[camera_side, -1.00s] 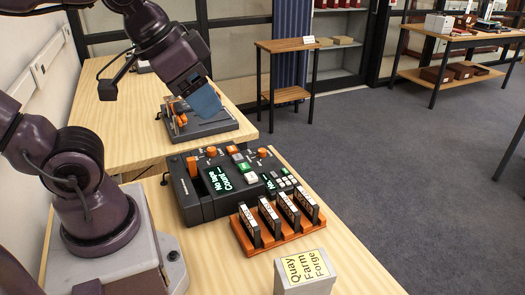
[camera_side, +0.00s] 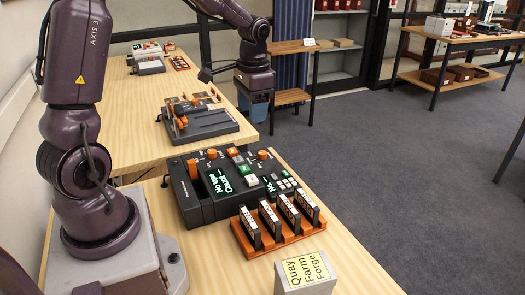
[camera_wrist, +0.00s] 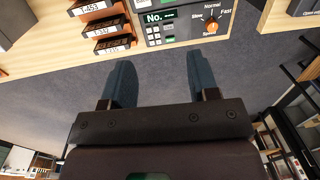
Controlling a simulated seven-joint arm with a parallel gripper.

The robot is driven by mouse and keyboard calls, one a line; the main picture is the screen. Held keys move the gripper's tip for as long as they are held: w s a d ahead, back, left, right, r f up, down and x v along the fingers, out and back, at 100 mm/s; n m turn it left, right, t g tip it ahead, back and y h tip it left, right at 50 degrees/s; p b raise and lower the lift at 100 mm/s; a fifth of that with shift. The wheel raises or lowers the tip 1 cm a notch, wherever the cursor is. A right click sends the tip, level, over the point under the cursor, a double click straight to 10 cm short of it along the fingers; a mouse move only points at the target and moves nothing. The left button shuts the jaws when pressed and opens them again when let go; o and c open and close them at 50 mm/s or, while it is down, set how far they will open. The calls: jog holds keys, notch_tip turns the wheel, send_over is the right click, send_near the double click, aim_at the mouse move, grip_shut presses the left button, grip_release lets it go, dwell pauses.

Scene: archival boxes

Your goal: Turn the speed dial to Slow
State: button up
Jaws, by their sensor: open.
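The speed dial (camera_wrist: 211,26) is an orange knob at the top of the wrist view, with Slow, Normal and Fast printed around it. Its pointer seems to face up toward Normal, but it is small. It appears to be the right-hand orange knob (camera_side: 263,154) on the dark console (camera_side: 192,207) in the side view. My gripper (camera_wrist: 161,75) is open and empty, its two blue fingers apart. In the side view my gripper (camera_side: 257,112) hangs past the console, near the far table's right edge, clear of the dial.
An orange rack (camera_side: 272,240) of cartridges stands before the console, with a box (camera_side: 304,274) labelled Quay Farm Forge nearby. A grey device (camera_side: 200,125) sits on the far table (camera_side: 150,98). Other orange knobs (camera_side: 192,169) are on the console. The floor to the right is open.

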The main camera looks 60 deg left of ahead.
aim_at(262, 152)
jog(key=w+a+f+m, duration=0.7)
jog(key=w+a+f, duration=0.25)
jog(key=a, duration=0.35)
jog(key=shift+h, duration=0.3)
jog(key=f, duration=1.2)
jog(key=shift+s+f, duration=0.25)
jog(key=shift+s, duration=0.1)
jog(key=c, duration=0.9)
